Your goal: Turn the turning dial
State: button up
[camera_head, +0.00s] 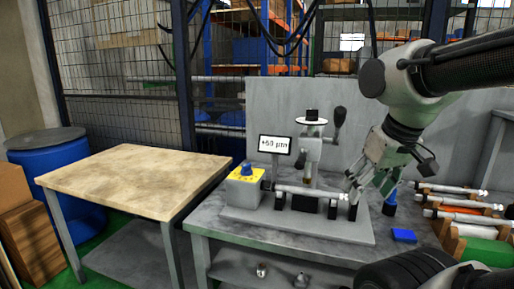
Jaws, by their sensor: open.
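The grinder (300,225) stands on a grey workbench, with a shaft (310,191) lying across it. On top of its post is a white disc dial (311,121) with a black knob and a dark crank handle beside it. Which of the two is the turning dial is not marked. My gripper (366,192) is open, pointing down near the shaft's right end, right of both knobs and apart from them. Its fingertips partly hide the grinder's right end.
A small display (274,145) reading "+50 µm" stands behind the yellow box. A blue block (403,235) lies on the bench, and a rack with several shafts (462,215) is at right. A bare wooden table (135,181) and a blue barrel (50,158) are at left.

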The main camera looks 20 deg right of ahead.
aim_at(246, 170)
jog(key=i+j, duration=0.15)
jog(key=j, duration=0.2)
jog(key=i+j, duration=0.2)
jog(key=j, duration=0.15)
jog(key=i, duration=0.45)
